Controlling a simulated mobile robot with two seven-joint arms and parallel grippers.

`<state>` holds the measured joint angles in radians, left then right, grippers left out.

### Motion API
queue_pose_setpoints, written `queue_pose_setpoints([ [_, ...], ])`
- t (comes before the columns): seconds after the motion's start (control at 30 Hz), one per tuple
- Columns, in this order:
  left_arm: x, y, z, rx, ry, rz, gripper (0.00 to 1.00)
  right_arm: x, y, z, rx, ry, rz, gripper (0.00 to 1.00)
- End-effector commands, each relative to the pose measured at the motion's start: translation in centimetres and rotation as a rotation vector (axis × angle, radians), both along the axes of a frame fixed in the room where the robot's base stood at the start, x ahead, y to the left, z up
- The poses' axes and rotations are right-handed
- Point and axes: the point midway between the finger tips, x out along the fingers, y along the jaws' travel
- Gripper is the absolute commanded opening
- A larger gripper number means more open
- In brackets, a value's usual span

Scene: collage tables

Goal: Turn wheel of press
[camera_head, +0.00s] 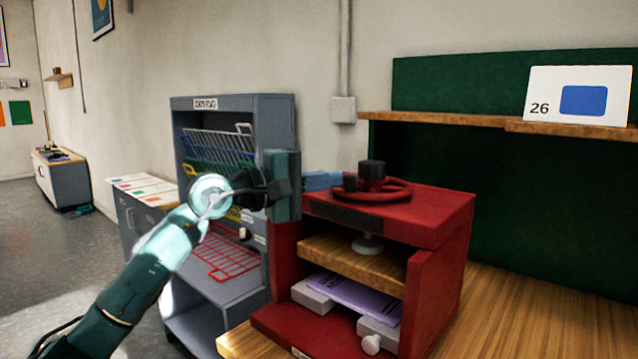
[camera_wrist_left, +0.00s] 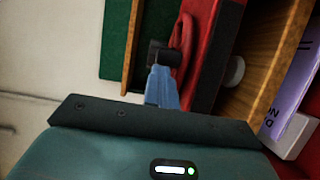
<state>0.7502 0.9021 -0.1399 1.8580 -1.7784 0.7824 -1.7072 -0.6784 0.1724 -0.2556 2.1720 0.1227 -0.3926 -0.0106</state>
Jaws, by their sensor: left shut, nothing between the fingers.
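The red press (camera_head: 440,215) stands on the wooden table at the centre right. Its red wheel (camera_head: 400,190) lies flat on top and carries a dark knob (camera_head: 372,170). The wheel also shows in the left wrist view (camera_wrist_left: 186,35), where the knob (camera_wrist_left: 165,60) overlaps the fingertips. My left gripper (camera_head: 325,180) reaches in from the left with its blue fingers shut and empty, close to the wheel's left rim. In the left wrist view its fingers (camera_wrist_left: 161,90) point at the wheel and knob. I cannot tell whether they touch. My right gripper is not in view.
A grey rack (camera_head: 277,125) with coloured wire shelves stands behind my left arm. A wooden shelf (camera_head: 450,120) on the green board holds a card (camera_head: 540,85) marked 26. Purple sheets (camera_head: 355,297) lie inside the press. The table right of the press (camera_head: 540,315) is clear.

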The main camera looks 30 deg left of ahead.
Motion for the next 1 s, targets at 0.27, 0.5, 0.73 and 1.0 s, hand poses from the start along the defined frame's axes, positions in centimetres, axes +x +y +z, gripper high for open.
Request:
queue_pose_setpoints([
  [0.27,-0.4,0.0,-0.4,-0.001,0.006,-0.008,0.00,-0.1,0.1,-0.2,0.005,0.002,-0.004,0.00],
  [0.5,-3.8,2.5,-0.8,0.003,0.005,0.001,0.00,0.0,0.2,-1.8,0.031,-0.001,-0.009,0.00],
  [0.73,-7.8,5.1,-0.8,0.000,0.004,0.000,0.00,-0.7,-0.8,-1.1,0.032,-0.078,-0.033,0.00],
  [1.0,-10.6,6.8,-0.3,-0.002,0.001,0.000,0.00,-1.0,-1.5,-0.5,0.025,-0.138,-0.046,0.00],
])
